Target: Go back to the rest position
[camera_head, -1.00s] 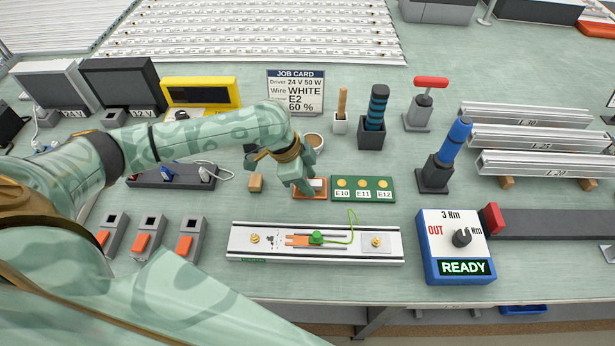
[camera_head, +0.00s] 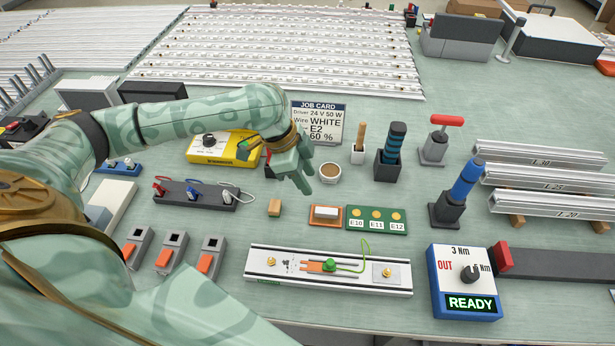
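My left arm reaches in from the left across the bench. My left gripper (camera_head: 301,184) hangs in the air with its fingers pointing down, behind a small wooden block (camera_head: 274,208) and left of a brown-filled cup (camera_head: 330,172). Nothing shows held in it, but its fingers overlap from this angle, so I cannot tell if they are apart. My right arm and gripper are out of view.
Below the gripper lie an orange pad (camera_head: 316,222) with a white block and a green E10–E12 board (camera_head: 361,227). In front is a metal board (camera_head: 262,267) with a green wire. A yellow device (camera_head: 205,151) and job card (camera_head: 330,126) stand behind.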

